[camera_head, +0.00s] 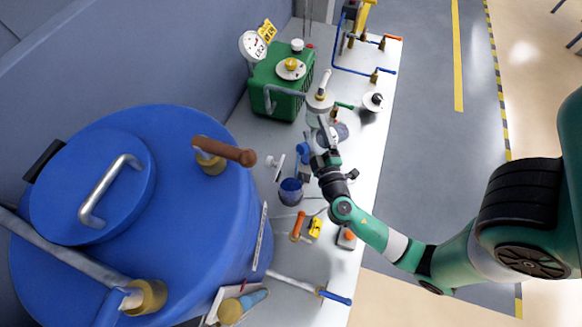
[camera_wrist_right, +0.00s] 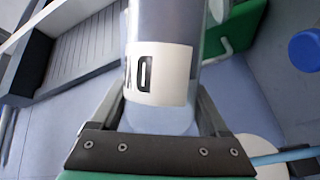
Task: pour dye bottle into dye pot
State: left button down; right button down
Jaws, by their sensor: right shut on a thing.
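My right gripper (camera_head: 324,138) is over the white bench and is shut on a clear bottle with a white label. The bottle (camera_wrist_right: 160,75) rises between the jaws in the right wrist view, its top cut off by the frame edge. My left gripper is not in view.
A large blue tank (camera_head: 190,250) fills the left. A green machine (camera_head: 277,82) with a gauge (camera_head: 253,46) stands behind the gripper. An orange-handled item (camera_head: 299,226) and a yellow item (camera_head: 315,226) lie nearer. The bench's right strip (camera_head: 370,150) is mostly clear.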

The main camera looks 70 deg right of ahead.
jog(key=shift+f+n+b, duration=0.55)
jog(key=shift+n+b, duration=0.05)
jog(key=shift+b, duration=0.25)
dwell(1.9)
